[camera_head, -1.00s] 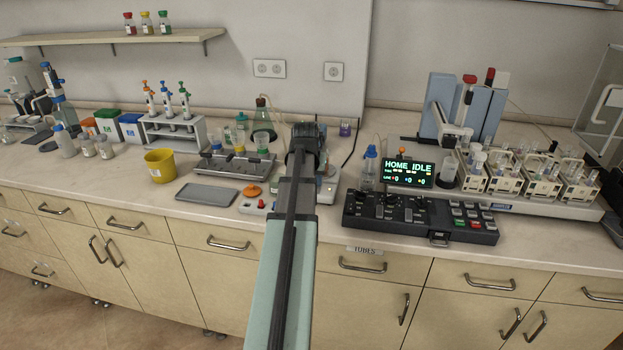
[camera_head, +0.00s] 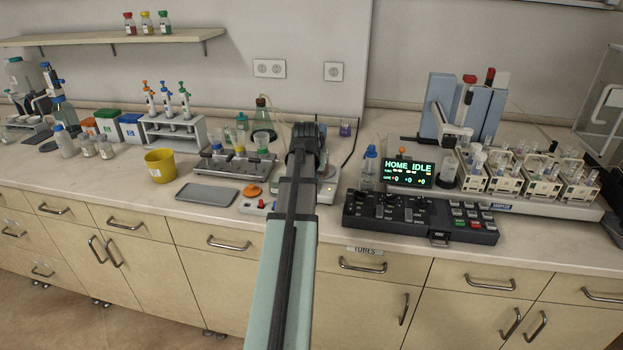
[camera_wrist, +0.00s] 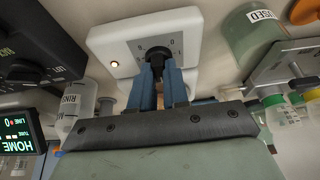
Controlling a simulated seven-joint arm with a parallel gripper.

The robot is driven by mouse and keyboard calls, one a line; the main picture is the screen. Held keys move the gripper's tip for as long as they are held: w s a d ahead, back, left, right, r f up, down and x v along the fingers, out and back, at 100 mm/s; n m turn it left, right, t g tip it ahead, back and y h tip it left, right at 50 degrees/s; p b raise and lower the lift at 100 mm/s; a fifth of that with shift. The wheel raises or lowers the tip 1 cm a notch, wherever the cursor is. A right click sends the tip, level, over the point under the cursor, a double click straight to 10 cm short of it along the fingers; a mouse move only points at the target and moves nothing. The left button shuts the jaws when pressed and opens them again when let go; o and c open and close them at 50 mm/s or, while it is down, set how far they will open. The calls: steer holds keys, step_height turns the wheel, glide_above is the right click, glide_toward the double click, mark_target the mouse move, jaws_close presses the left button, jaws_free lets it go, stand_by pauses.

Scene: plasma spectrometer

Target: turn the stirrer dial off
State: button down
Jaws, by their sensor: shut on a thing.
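The stirrer (camera_wrist: 116,38) is a white box with a black dial, scale marks around the dial and a lit orange lamp. In the wrist view my gripper (camera_wrist: 160,66) has its two blue fingers shut on the black stirrer dial (camera_wrist: 157,52). In the head view my arm hides most of the stirrer, and only its right edge with a small lamp shows (camera_head: 328,189). The fingertips are hidden there behind my dark wrist. The dial's exact setting cannot be read.
A black control panel (camera_head: 420,217) and a display reading HOME IDLE (camera_head: 409,173) stand to the right. A grey tray (camera_head: 207,195), an orange-topped device (camera_head: 252,190) and a yellow bucket (camera_head: 160,165) are to the left. A bottle labelled RINSE (camera_wrist: 76,102) stands close to my gripper.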

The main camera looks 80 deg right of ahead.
steer(key=shift+n, duration=0.3)
steer(key=n+t, duration=0.1)
steer(key=n, duration=0.1)
steer(key=n+t, duration=0.1)
steer(key=n, duration=0.1)
steer(key=shift+s+d+n, duration=0.1)
steer(key=shift+s+n, duration=0.1)
steer(key=shift+n, duration=0.1)
steer(key=n+t+y, duration=0.1)
steer(key=n, duration=0.4)
steer(key=shift+s+d+n+t+y, duration=0.15)
steer(key=shift+n+t+y, duration=0.15)
steer(key=shift+t+y, duration=0.1)
steer(key=n+y, duration=0.1)
steer(key=n, duration=0.1)
steer(key=n+y, duration=0.1)
steer(key=n, duration=0.2)
steer(key=shift+d+t, duration=0.2)
steer(key=shift+t, duration=0.2)
steer(key=n+y, duration=0.1)
steer(key=n, duration=0.3)
steer(key=shift+n+y, duration=0.3)
steer(key=shift+y, duration=0.1)
steer(key=c, duration=1.1)
jaws_free()
